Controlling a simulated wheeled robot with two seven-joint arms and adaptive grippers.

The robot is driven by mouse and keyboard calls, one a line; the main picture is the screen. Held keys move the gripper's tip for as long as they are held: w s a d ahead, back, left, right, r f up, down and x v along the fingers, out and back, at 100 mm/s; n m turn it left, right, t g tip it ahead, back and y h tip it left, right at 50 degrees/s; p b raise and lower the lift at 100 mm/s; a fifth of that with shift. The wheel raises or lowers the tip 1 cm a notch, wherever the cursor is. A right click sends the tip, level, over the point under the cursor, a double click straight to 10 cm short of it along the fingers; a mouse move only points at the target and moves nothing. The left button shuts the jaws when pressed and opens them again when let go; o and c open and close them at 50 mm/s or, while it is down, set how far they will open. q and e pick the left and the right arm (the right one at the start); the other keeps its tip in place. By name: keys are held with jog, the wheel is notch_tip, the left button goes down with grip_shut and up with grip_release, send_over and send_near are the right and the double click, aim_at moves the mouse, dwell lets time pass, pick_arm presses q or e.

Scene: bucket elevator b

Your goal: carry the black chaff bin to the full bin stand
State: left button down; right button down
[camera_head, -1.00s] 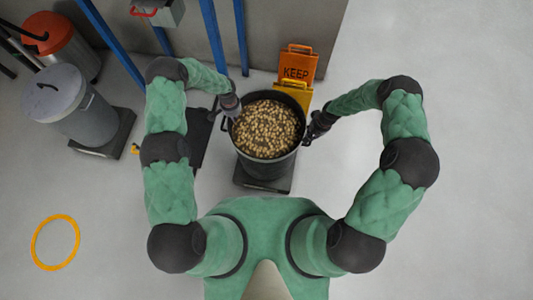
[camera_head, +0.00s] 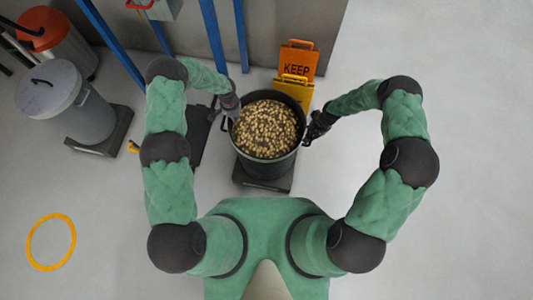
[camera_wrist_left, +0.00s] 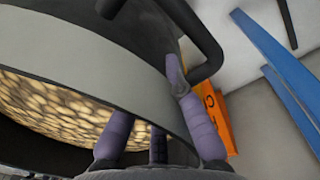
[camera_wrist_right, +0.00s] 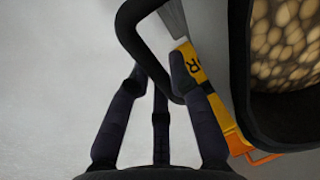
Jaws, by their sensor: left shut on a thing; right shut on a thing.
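The black chaff bin (camera_head: 262,155) is upright in front of my chest in the head view, filled with pale brown pieces. My left gripper (camera_head: 232,112) is shut on the bin at its left side. In the left wrist view its fingers lie against the bin's rim (camera_wrist_left: 75,45), near a dark handle. My right gripper (camera_head: 312,132) is shut on the bin's handle at its right side. The handle loop (camera_wrist_right: 135,40) shows between the fingers in the right wrist view. A dark flat platform (camera_head: 263,182) shows beneath the bin; I cannot tell whether they touch.
A lidded grey bin (camera_head: 65,98) stands on a black base at left, with an orange-lidded bin (camera_head: 45,30) behind. Blue posts (camera_head: 211,35) and orange and yellow signs (camera_head: 297,60) stand at the back. A yellow ring (camera_head: 30,248) marks the floor. The right floor is clear.

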pick_arm(q)
jog(key=c, duration=1.7)
grip_release()
jog(key=shift+s+d+f, duration=0.2)
jog(key=shift+d+f, duration=0.05)
pick_arm(e)
jog(key=c, duration=1.4)
grip_release()
jog(key=shift+a+f, duration=0.15)
jog(key=shift+a, duration=0.05)
jog(key=shift+c, duration=0.2)
pick_arm(q)
jog(key=o, duration=0.4)
jog(key=shift+c, duration=0.2)
pick_arm(e)
jog(key=o, duration=0.3)
pick_arm(q)
jog(key=shift+w+a+r, duration=0.1)
jog(key=shift+a, duration=0.05)
pick_arm(e)
jog(key=shift+d, duration=0.1)
pick_arm(q)
jog(key=shift+a+r, duration=0.1)
jog(key=shift+r, duration=0.05)
